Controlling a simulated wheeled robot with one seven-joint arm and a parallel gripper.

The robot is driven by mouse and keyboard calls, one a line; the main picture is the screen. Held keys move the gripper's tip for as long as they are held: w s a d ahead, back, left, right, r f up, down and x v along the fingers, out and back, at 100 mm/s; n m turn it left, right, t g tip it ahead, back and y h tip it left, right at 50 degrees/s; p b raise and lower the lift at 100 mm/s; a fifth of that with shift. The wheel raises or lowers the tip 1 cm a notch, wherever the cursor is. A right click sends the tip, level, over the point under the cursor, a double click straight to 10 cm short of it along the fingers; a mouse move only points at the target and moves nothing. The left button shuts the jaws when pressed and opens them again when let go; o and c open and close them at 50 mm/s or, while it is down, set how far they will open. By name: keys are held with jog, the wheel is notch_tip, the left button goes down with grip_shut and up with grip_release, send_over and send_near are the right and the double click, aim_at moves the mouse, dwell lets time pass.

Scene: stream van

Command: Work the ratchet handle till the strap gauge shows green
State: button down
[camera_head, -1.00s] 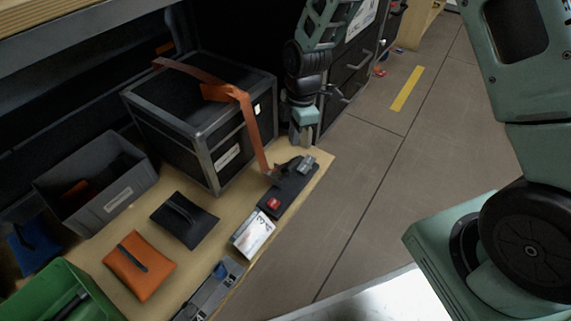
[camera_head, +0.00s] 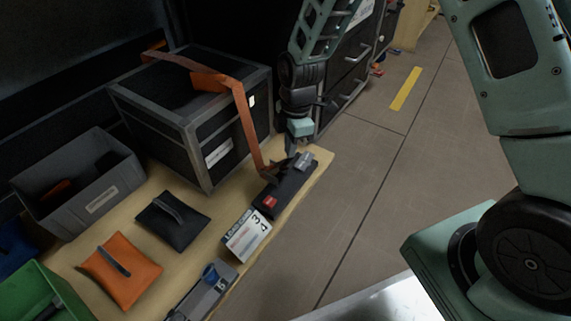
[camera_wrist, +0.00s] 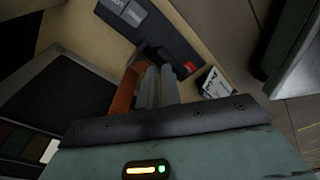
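The ratchet unit (camera_head: 287,187) is a dark plate near the bench's right front corner, with a light grey handle piece (camera_head: 304,161) at its far end. The handle piece also shows at the top of the wrist view (camera_wrist: 128,12). The strap gauge (camera_head: 270,202) shows red in both views (camera_wrist: 190,67). An orange strap (camera_head: 246,125) runs over the black case (camera_head: 205,145) down to the ratchet. My gripper (camera_head: 291,150) is just above the ratchet's strap end, left of the handle piece. Its fingers (camera_wrist: 157,85) look closed together with nothing visible between them. Contact cannot be told.
Black (camera_head: 174,219) and orange (camera_head: 120,270) pouches, a grey bin (camera_head: 80,190) and a green bin (camera_head: 45,295) are left. The floor aisle on the right is clear.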

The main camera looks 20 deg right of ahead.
aim_at(288, 160)
jog(key=shift+a+f, duration=0.2)
jog(key=shift+a, duration=0.15)
jog(key=shift+f, duration=0.1)
jog(key=shift+a+f, duration=0.1)
jog(key=shift+f, duration=0.25)
jog(key=shift+f+b, duration=0.75)
jog(key=shift+f, duration=1.05)
jog(key=shift+d, duration=0.2)
jog(key=shift+d+r, duration=0.15)
